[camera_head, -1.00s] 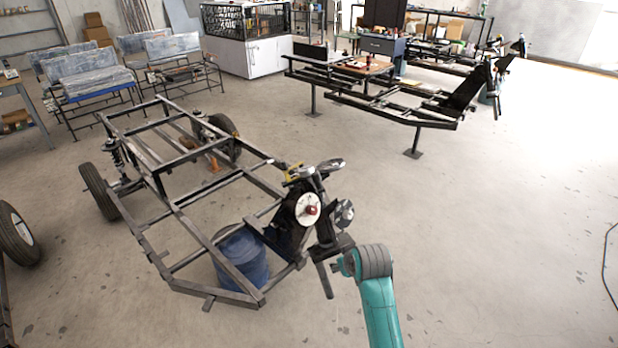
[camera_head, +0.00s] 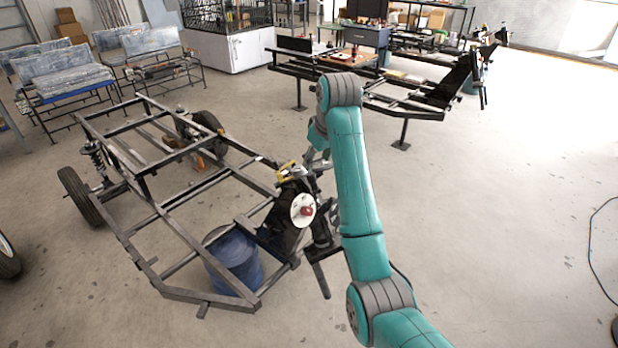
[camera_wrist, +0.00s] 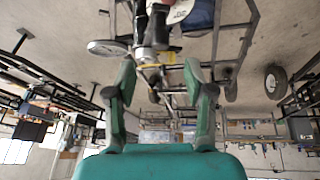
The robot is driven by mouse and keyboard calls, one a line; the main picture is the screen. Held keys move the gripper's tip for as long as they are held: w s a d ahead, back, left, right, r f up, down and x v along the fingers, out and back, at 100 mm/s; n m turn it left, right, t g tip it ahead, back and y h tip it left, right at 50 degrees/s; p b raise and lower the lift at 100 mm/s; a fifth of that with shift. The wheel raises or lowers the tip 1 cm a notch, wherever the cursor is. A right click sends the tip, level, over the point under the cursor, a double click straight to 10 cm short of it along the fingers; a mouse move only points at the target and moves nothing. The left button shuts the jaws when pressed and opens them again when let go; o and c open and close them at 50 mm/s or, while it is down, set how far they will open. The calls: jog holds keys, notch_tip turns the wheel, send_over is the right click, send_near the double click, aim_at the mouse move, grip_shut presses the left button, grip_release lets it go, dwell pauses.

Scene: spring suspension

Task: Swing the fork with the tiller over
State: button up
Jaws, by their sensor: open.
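The dark fork assembly (camera_head: 296,215) stands upright at the front corner of a bare metal vehicle frame (camera_head: 150,265) in the head view. It carries a white disc with a red centre (camera_head: 303,210). A yellow part (camera_head: 287,170) sits at its top. I cannot clearly pick out the tiller there, since my arm covers the right side of the assembly. In the wrist view my gripper (camera_wrist: 160,70) is open and empty, its two teal fingers spread apart. Dark fork parts (camera_wrist: 156,28) show beyond and between the fingers, apparently not touching them.
A blue drum (camera_head: 234,265) stands under the frame, close to the fork. Another dark frame (camera_head: 410,105) on stands is behind my arm. Benches (camera_head: 65,85) and a white cabinet (camera_head: 225,40) stand at the back. The floor at right is clear, except for a cable (camera_head: 590,240).

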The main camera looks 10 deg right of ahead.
aim_at(313, 174)
jog(key=x, duration=1)
jog(key=shift+f, duration=0.25)
jog(key=shift+c, duration=0.2)
grip_shut()
